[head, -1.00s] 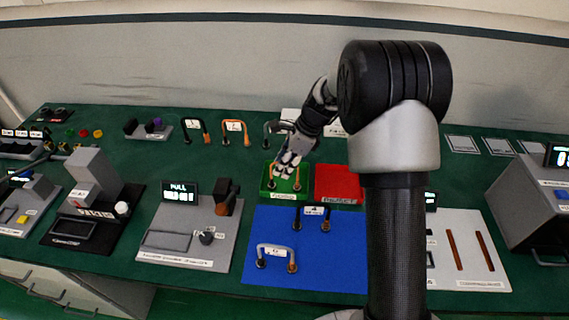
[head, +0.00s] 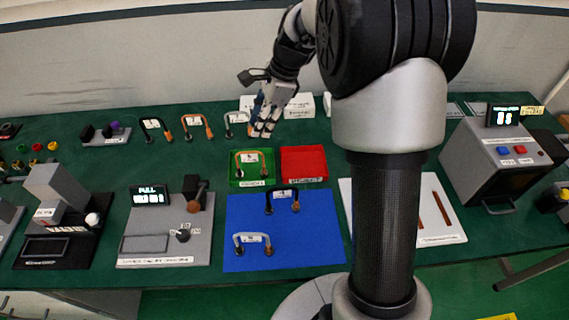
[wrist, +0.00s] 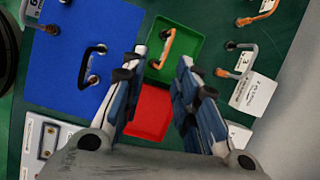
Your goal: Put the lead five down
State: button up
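An orange-and-dark lead (head: 251,158) with a white tag lies in the green tray (head: 237,182). Its tag is too small to read for certain. In the wrist view the lead (wrist: 167,45) lies in the green tray (wrist: 190,50), beyond my fingertips, and nothing joins it to them. My gripper (wrist: 160,66) is open, with empty space between its fingers. In the head view my gripper (head: 262,130) hangs behind the green tray, near a pale lead (head: 236,120) at the back.
A red tray (head: 304,165) stands right of the green tray, empty. A blue mat (head: 300,235) in front holds two leads. More tagged leads stand at the back left. A box with a display (head: 500,150) stands at the right. My arm hides part of the table.

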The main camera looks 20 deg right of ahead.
jog(key=s+a+r+n+t+h, duration=0.1)
jog(key=s+a+r+n+h, duration=0.1)
jog(key=s+r+n, duration=0.65)
jog(key=s+a+r+n+t+h, duration=0.15)
jog(key=s+n, duration=0.45)
jog(key=s, duration=0.8)
jog(key=s+f+n, duration=0.1)
jog(key=s+n, duration=0.4)
jog(key=s, duration=0.2)
jog(key=shift+s+d+f, duration=0.3)
jog(key=shift+d, duration=0.1)
jog(key=shift+t+h, duration=0.25)
